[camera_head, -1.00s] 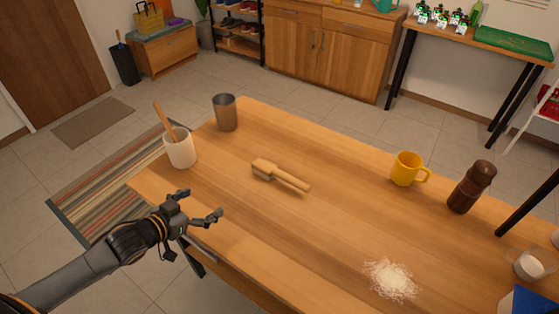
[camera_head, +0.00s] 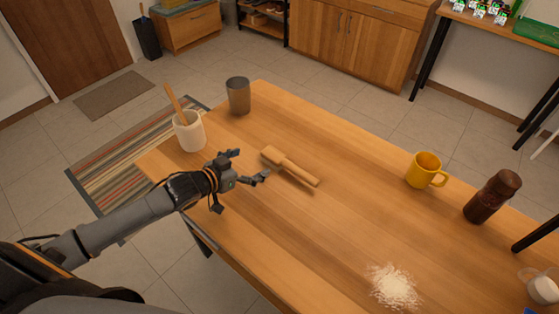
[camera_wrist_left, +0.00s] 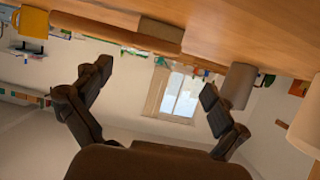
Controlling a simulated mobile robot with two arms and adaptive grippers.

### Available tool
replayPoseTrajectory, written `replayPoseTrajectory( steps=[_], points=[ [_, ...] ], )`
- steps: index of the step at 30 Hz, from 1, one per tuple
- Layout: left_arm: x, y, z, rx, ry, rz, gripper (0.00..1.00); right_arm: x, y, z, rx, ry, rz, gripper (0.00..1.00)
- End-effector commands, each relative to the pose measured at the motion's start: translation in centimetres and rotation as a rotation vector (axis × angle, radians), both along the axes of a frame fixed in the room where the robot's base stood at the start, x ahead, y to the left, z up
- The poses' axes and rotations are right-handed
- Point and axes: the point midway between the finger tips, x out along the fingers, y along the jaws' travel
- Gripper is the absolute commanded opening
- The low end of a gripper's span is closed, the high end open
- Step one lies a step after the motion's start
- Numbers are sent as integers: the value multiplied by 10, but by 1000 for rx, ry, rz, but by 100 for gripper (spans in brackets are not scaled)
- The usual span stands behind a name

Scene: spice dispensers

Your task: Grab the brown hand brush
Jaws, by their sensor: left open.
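The brown hand brush (camera_head: 291,167) lies on the wooden table (camera_head: 330,240), its head toward the back left and its handle toward the right. My left gripper (camera_head: 251,165) is open and empty, just left of the brush head and apart from it. In the left wrist view the open fingers (camera_wrist_left: 153,90) show, with the brush (camera_wrist_left: 115,33) beyond them near the top, the picture being upside down. My right gripper is in no view.
A white cup with a wooden utensil (camera_head: 189,130) and a grey metal cup (camera_head: 238,96) stand left of the brush. A yellow mug (camera_head: 424,170), a brown grinder (camera_head: 492,196) and a white powder pile (camera_head: 394,287) are to the right. The table around the brush is clear.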

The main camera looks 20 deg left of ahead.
Motion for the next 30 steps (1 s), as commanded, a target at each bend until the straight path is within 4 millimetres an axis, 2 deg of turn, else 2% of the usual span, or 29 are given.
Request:
replayPoseTrajectory(
  steps=[5, 10, 15, 23, 24, 30],
  points=[
    [8, -5, -3, -2, 0, 1, 97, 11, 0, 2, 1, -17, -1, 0],
    [27, -19, -14, -3, -1, 1, 97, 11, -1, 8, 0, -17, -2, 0],
    [42, -24, -23, 0, 0, -1, 97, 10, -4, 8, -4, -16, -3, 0],
    [45, -26, -25, 0, 0, -1, 97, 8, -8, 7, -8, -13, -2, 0],
    [45, -26, -25, 0, 0, -1, 95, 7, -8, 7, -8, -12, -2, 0],
    [44, -25, -25, 0, 1, -1, 54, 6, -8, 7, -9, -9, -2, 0]
  ],
)
